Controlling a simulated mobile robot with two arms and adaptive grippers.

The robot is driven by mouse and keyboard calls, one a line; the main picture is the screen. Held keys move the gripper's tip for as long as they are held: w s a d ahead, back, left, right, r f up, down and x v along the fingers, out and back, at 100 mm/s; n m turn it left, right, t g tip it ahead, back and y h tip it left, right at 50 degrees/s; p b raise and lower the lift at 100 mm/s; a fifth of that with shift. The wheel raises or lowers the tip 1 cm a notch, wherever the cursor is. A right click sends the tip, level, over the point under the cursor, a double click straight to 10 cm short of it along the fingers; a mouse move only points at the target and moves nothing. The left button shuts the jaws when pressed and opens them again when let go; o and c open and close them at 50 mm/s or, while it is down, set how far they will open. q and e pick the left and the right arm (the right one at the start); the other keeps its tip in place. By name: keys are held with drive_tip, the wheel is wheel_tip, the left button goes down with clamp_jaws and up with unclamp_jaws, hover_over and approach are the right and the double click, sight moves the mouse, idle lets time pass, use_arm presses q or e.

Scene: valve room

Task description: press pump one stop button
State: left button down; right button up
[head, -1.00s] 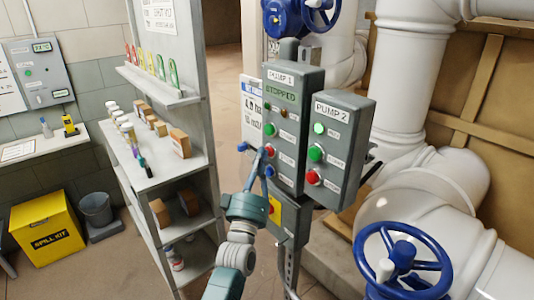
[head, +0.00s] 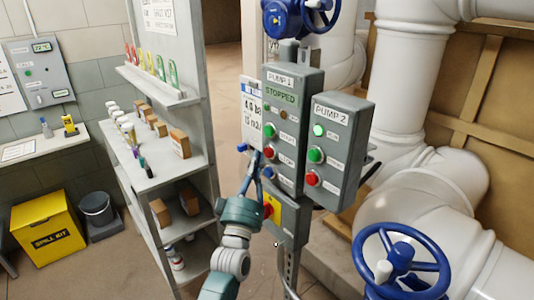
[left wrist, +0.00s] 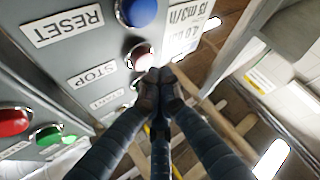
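The grey PUMP 1 box (head: 292,105) has a display (head: 282,98) reading STOPPED in green. Below it are a green button (head: 269,130), the red stop button (head: 268,152) and a blue reset button (head: 268,172). My left gripper (head: 255,156) points up at the box's front, just left of the red button. In the left wrist view its fingertips (left wrist: 160,80) are together and empty, close beside the stop button; contact cannot be told. My right gripper is out of view.
The PUMP 2 box (head: 337,145) with its own buttons stands to the right. A red-and-yellow switch (head: 272,208) sits below PUMP 1. A blue handwheel (head: 402,262) and white pipes are at right. A shelf (head: 165,165) stands at left.

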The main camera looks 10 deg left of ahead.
use_arm(q)
drive_tip(key=shift+s+a, duration=0.1)
drive_tip(key=s+a+p, duration=0.1)
drive_tip(key=s, duration=0.1)
drive_tip(key=s+a+p, duration=0.1)
drive_tip(key=a, duration=0.1)
drive_tip(key=shift+s, duration=0.4)
idle(0.3)
